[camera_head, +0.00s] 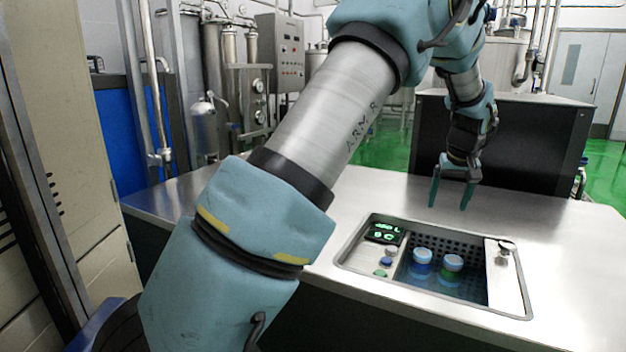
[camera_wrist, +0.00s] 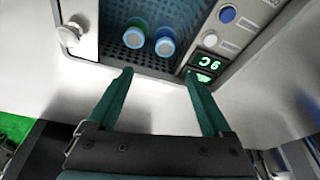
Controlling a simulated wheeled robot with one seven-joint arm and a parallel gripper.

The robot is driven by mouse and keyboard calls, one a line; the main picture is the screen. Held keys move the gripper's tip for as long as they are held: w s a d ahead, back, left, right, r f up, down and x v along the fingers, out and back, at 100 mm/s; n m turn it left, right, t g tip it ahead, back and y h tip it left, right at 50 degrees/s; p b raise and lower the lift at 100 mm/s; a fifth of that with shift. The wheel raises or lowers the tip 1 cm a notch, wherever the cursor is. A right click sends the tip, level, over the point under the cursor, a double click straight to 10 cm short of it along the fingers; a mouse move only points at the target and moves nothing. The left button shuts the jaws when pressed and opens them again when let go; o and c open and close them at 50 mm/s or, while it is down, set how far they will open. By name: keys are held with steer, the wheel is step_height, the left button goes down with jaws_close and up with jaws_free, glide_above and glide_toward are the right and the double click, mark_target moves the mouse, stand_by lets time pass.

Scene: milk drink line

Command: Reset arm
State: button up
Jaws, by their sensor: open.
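My gripper (camera_head: 453,194) is open and empty, with its two fingers apart above the metal counter, behind the recessed basin. The gripper (camera_wrist: 158,82) also shows in the wrist view, with nothing between its fingers. My arm crosses the middle of the head view and hides part of the counter. Two bottles with light blue caps stand side by side in the basin: the left bottle (camera_head: 420,262) and the right bottle (camera_head: 451,268). They also show at the top of the wrist view. My gripper touches neither bottle.
The basin's metal rim (camera_head: 350,262) surrounds a perforated well. A panel with a green-lit display (camera_head: 384,233) and buttons is at its left, and a knob (camera_head: 505,248) at its right. A dark cabinet (camera_head: 520,140) stands behind the counter. The counter (camera_head: 570,250) is clear at the right.

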steer(key=s+a+n+g, duration=0.1)
steer(key=s+a, duration=0.2)
steer(key=a, duration=2.2)
steer(key=s+a+f, duration=0.2)
steer(key=s+a, duration=0.5)
steer(key=a, duration=0.1)
steer(key=s+a+f, duration=0.2)
steer(key=s+a, duration=0.5)
steer(key=a, duration=0.1)
steer(key=w+d+p+v, duration=0.1)
steer(key=w+p+v, duration=0.1)
steer(key=p+v, duration=1)
steer(key=shift+a+r+n+g+y, duration=0.2)
steer(key=shift+r+n+g+y, duration=0.1)
steer(key=shift+r+g, duration=0.15)
